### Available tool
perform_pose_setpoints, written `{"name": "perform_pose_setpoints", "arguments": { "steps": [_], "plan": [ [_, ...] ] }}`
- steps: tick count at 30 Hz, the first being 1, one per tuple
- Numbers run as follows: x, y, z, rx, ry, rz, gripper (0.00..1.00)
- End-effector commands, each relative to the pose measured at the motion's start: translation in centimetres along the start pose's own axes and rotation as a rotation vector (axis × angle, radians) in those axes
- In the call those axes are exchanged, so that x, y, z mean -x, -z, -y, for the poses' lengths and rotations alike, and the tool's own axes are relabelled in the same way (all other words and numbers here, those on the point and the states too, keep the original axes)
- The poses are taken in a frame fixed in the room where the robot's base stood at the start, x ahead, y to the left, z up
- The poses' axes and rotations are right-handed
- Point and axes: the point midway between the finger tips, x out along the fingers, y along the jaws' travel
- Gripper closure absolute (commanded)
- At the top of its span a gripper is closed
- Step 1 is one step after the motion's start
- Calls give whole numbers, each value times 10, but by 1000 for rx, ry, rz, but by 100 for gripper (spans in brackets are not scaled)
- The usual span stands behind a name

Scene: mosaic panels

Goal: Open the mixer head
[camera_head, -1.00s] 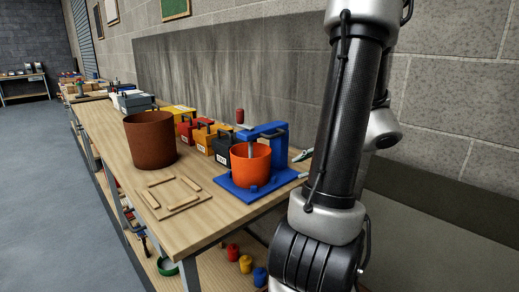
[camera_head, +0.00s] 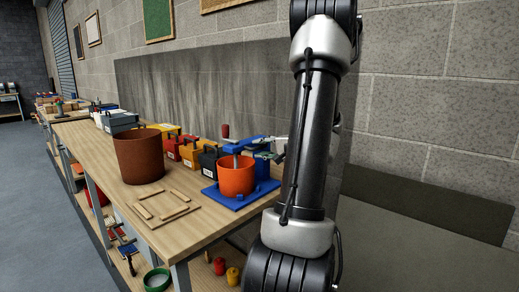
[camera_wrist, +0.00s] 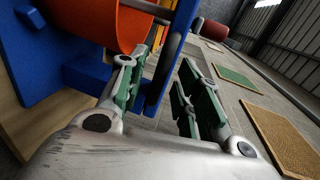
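The blue mixer (camera_head: 236,198) stands on the near end of the wooden workbench, with an orange bowl (camera_head: 236,177) on its base. Its blue head (camera_head: 247,142) lies level over the bowl, with a red knob (camera_head: 226,131) at its left. My gripper (camera_head: 268,155) is at the right side of the mixer, partly hidden behind my arm. In the wrist view my gripper (camera_wrist: 168,60) is open, its green-padded fingers on either side of a blue mixer part (camera_wrist: 171,62). I cannot tell whether they touch it. The orange bowl (camera_wrist: 108,22) shows at the upper left.
A brown bucket (camera_head: 138,157) and a wooden frame of strips (camera_head: 160,206) are left of the mixer. Several toolboxes (camera_head: 189,152) line the back of the bench near the wall. Grey floor (camera_head: 30,190) is free at the left.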

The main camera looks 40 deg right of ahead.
Motion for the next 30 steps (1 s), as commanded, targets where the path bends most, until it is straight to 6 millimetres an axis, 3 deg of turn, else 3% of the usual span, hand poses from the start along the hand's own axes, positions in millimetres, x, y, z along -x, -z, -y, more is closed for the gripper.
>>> {"name": "perform_pose_setpoints", "arguments": {
  "steps": [5,13,19,30],
  "plan": [
    [-16,0,0,0,-1,0,66],
    [-18,0,0,0,-1,-1,66],
    [-18,0,0,0,-1,-1,100],
    [-18,0,1,-14,-1,2,100]
  ]
}}
